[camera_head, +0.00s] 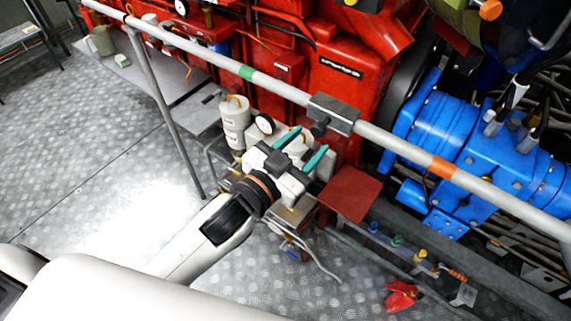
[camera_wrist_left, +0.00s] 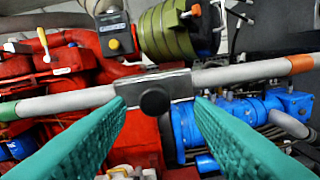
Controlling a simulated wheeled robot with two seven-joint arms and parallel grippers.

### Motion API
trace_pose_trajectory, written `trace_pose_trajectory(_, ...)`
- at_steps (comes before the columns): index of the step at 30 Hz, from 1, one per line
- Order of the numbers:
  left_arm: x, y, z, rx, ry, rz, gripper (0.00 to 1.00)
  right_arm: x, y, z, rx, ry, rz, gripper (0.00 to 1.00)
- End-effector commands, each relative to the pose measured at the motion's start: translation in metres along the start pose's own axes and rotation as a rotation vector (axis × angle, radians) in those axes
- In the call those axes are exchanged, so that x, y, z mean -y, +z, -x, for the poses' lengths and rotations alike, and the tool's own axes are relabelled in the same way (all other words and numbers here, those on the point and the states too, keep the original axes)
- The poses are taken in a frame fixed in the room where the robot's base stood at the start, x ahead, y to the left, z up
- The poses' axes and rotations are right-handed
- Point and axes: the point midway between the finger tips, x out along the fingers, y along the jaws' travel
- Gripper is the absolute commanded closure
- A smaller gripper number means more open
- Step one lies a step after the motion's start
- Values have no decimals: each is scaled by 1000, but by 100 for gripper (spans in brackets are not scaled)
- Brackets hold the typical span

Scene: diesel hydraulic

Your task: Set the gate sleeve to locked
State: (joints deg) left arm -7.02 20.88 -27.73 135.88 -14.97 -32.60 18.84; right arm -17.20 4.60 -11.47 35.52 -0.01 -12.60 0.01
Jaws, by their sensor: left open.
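The gate sleeve (camera_head: 338,113) is a dark grey block with a round black knob (camera_head: 319,129), sitting on a long pale grey rail (camera_head: 390,143). A green band (camera_head: 246,72) is on the rail to its left and an orange band (camera_head: 442,168) to its right; the sleeve is between them, touching neither. My left gripper (camera_head: 311,139) is open, its teal fingers pointing at the sleeve from below. In the left wrist view the sleeve (camera_wrist_left: 178,82) and knob (camera_wrist_left: 154,101) lie ahead between the spread fingertips (camera_wrist_left: 160,104); contact is not visible. My right gripper is not in view.
Red machinery (camera_head: 345,80) stands behind the rail, with a blue pump housing (camera_head: 435,115) at right. A post (camera_head: 165,110) supports the rail at left. White canisters (camera_head: 235,112) and a gauge stand near my left gripper. The plated floor at left is open.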

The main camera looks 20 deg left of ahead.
Motion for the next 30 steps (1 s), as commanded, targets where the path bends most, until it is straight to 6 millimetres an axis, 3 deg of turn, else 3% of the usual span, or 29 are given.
trace_pose_trajectory(5,2,-4,45,-3,-2,0,52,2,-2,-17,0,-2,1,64)
trace_pose_trajectory(6,0,2,48,-5,0,1,52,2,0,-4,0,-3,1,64)
trace_pose_trajectory(10,0,2,60,-4,0,2,52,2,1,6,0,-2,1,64)
trace_pose_trajectory(16,1,1,69,-1,-1,0,52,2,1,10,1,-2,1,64)
trace_pose_trajectory(30,1,0,70,1,-1,-1,52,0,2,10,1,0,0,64)
